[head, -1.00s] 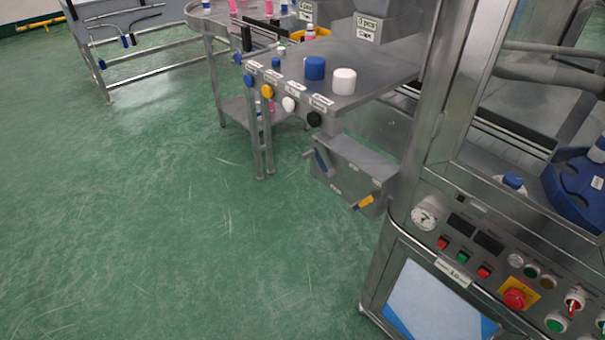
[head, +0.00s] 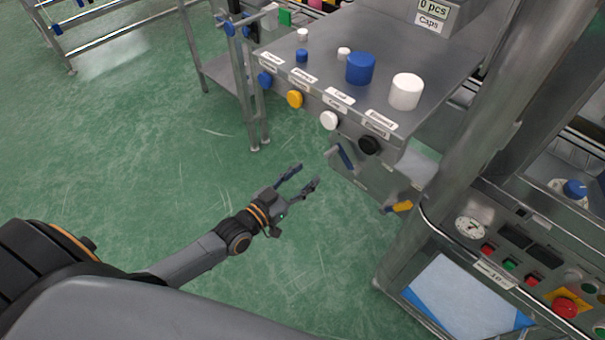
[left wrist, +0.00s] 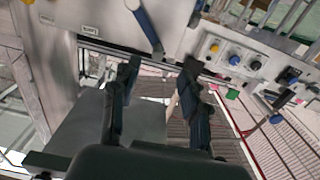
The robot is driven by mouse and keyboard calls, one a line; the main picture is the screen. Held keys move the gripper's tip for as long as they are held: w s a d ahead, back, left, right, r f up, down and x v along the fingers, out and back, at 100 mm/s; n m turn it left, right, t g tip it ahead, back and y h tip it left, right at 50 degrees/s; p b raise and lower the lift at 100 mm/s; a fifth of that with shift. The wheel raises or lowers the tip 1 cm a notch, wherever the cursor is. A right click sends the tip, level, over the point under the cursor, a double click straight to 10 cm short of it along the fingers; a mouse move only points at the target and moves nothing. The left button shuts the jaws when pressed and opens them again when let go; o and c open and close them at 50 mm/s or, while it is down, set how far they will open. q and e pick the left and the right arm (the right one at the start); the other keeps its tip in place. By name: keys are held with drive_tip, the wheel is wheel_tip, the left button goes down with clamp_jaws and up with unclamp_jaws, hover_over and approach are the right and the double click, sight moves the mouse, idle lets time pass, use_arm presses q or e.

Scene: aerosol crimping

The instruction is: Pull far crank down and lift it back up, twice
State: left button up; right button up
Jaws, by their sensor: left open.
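Two cranks are on the grey box (head: 375,180) under the table. The far one has a blue handle (head: 346,156), and the near one has a yellow handle (head: 402,206). My left gripper (head: 307,175) is open and empty, left of the blue handle and apart from it in the head view. In the left wrist view, the blue handle (left wrist: 146,27) slants across the top, beyond the open fingers (left wrist: 163,64). Part of the yellow handle (left wrist: 24,2) shows at the top left edge there. My right gripper is not in view.
The steel table (head: 330,65) overhangs the cranks. Its front has several knobs, including a black one (head: 369,145) just above. A steel post (head: 470,130) and control panel (head: 530,255) stand to the right. Green floor (head: 150,150) on the left is open.

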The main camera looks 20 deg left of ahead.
sight(326, 157)
use_arm(q)
drive_tip(key=b+x, duration=0.1)
drive_tip(key=x, duration=0.1)
drive_tip(key=b+x, duration=0.1)
drive_tip(key=x, duration=0.2)
drive_tip(key=b+x, duration=0.1)
drive_tip(key=x, duration=0.1)
drive_tip(key=shift+w+d+r, duration=0.2)
drive_tip(key=shift+w+r, duration=0.05)
drive_tip(key=shift+w, duration=0.05)
drive_tip(key=shift+w+d, duration=0.25)
drive_tip(key=shift+w, duration=0.4)
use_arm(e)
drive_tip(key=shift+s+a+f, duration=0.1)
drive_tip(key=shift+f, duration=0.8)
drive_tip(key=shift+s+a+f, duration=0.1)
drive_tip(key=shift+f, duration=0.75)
use_arm(q)
drive_tip(key=shift+r, duration=0.1)
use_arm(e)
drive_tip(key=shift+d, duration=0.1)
use_arm(q)
clamp_jaws()
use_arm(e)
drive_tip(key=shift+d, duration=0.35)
